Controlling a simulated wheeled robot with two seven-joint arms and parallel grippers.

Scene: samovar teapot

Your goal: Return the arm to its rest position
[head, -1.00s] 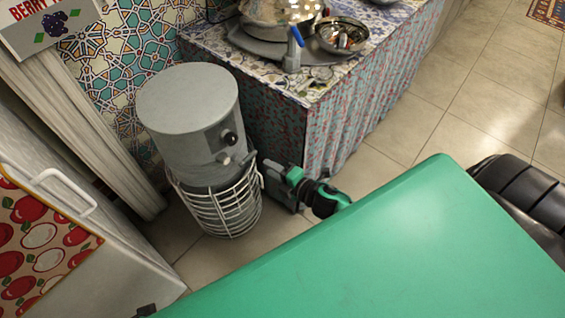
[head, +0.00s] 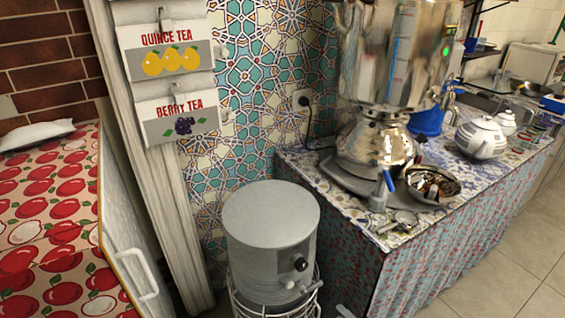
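Neither arm shows clearly in the head view. A small grey piece (head: 345,311) at the bottom edge, just right of the grey cylinder, may be the tip of my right gripper; too little of it shows to tell if it is open or shut. My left gripper is out of view.
The grey cylinder (head: 270,215) stands in a white wire basket beside the cloth-draped counter (head: 385,285). On the counter are a large metal samovar (head: 390,60), a metal bowl (head: 420,196) and a striped teapot (head: 480,138). Bare floor (head: 520,265) lies at the lower right.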

